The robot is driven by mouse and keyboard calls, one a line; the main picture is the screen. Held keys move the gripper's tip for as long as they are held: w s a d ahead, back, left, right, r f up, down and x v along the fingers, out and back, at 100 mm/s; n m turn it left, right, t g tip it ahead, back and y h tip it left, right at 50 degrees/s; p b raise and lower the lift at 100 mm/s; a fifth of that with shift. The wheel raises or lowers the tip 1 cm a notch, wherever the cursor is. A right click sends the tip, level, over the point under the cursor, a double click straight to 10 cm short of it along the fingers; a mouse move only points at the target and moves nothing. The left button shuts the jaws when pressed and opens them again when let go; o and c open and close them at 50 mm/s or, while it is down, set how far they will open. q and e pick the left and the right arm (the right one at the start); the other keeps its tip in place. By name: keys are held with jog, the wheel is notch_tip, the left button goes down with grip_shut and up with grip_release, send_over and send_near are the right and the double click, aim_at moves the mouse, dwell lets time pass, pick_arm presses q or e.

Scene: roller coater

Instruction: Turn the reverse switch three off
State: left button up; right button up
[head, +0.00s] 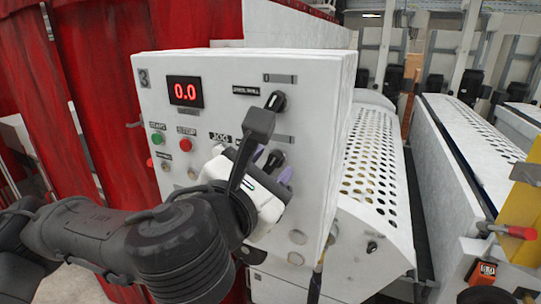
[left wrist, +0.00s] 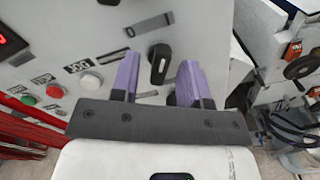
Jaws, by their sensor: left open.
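The machine's white control panel (head: 225,75) carries the number 3 and a red 0.0 display. A black rotary switch (left wrist: 159,64) sits between the two purple fingers of my left gripper (left wrist: 160,70) in the left wrist view, with gaps on both sides. This switch (head: 275,161) also shows in the head view, partly behind my left gripper (head: 272,174). Its label is not readable, so I cannot confirm that it is the reverse switch. My left gripper is open and faces the panel. A second black rotary switch (head: 277,101) is higher on the panel. My right gripper is not in view.
A green START button (head: 157,138) and a red STOP button (head: 185,144) are left of my gripper. A JOG button (left wrist: 92,80) is close to the left finger. A perforated white cover (head: 372,160) stands right of the panel.

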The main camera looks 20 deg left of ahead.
pick_arm(q)
jog(key=shift+w, duration=0.5)
grip_shut()
